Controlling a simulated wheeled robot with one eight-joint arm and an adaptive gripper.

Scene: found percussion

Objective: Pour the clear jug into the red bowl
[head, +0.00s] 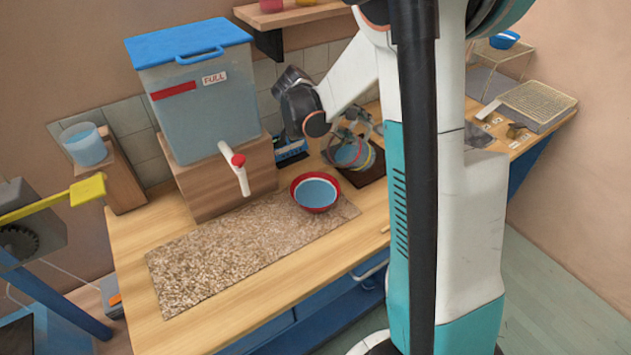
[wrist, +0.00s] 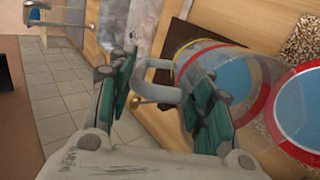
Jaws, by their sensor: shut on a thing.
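The clear jug (head: 349,153) has coloured bands and some blue liquid in it. It is right of the red bowl (head: 316,193), near the dark mat, and partly hidden by my gripper (head: 350,128). In the wrist view my gripper (wrist: 170,80) is shut on the handle of the jug (wrist: 222,66). The jug's blue liquid shows through its wall. The red bowl (wrist: 275,125) is just beyond the jug's red-banded end at the right edge. The bowl has a blue surface inside; I cannot tell whether this is liquid or its lining. No stream shows between jug and bowl.
A speckled mat (head: 220,260) lies under the bowl. A large lidded tank (head: 200,110) marked FULL, with a red-handled spout (head: 236,165), stands on a wooden block behind it. A blue cup (head: 84,145) is at far left. The dark mat (head: 368,173) lies by the jug.

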